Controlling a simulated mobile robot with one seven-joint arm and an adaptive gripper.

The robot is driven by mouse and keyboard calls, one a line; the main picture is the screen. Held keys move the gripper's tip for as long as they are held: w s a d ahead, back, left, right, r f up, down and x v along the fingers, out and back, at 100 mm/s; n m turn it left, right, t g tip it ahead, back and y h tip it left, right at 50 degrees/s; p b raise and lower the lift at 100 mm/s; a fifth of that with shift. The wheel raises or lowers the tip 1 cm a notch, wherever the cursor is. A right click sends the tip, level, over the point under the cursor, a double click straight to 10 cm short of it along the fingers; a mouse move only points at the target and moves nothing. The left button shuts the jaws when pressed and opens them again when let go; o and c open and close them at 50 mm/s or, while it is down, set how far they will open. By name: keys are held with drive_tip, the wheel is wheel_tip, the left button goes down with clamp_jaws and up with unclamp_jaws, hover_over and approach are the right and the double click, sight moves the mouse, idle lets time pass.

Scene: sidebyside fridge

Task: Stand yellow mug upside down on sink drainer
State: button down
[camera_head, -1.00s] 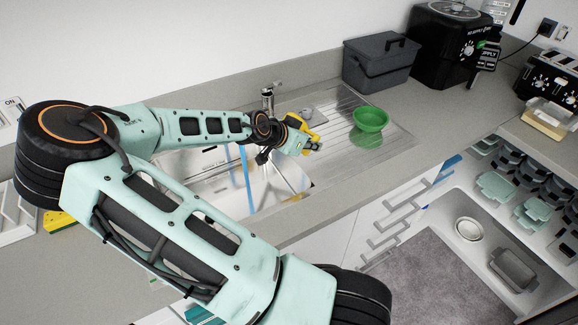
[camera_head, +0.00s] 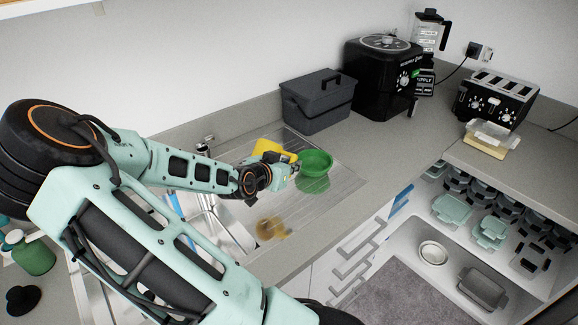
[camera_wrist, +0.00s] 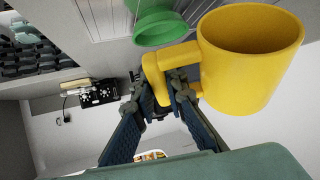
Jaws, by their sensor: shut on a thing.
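The yellow mug (camera_head: 268,149) is held above the sink drainer (camera_head: 340,196), just left of the green bowl (camera_head: 315,160). My gripper (camera_head: 293,168) partly hides the mug in the head view. In the wrist view my gripper (camera_wrist: 172,85) is shut on the handle of the yellow mug (camera_wrist: 245,80). The mug's open mouth points toward the top of that picture, the side where the drainer (camera_wrist: 105,18) and the green bowl (camera_wrist: 158,22) show. The gap between mug and drainer cannot be judged exactly.
The sink basin (camera_head: 210,222) lies left of the drainer, with a blurred yellow-brown patch (camera_head: 271,229), perhaps a reflection, near it. A dark grey box (camera_head: 318,103) and a black appliance (camera_head: 380,85) stand behind. The drainer's right part is clear. An open drawer (camera_head: 430,275) is at front right.

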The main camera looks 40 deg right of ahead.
drive_tip(key=shift+w+d+r, duration=0.1)
drive_tip(key=shift+d, duration=0.25)
idle(0.3)
drive_tip(key=shift+a+b, duration=0.1)
drive_tip(key=shift+b, duration=0.2)
wheel_tip(320, 180, down, 10)
drive_tip(key=b, duration=0.8)
drive_tip(key=shift+f+b, duration=0.5)
drive_tip(key=shift+f, duration=0.1)
drive_tip(key=c, duration=1.9)
unclamp_jaws()
drive_tip(key=shift+a, duration=0.1)
drive_tip(key=shift+s+v, duration=0.2)
drive_tip(key=shift+v, duration=5.75)
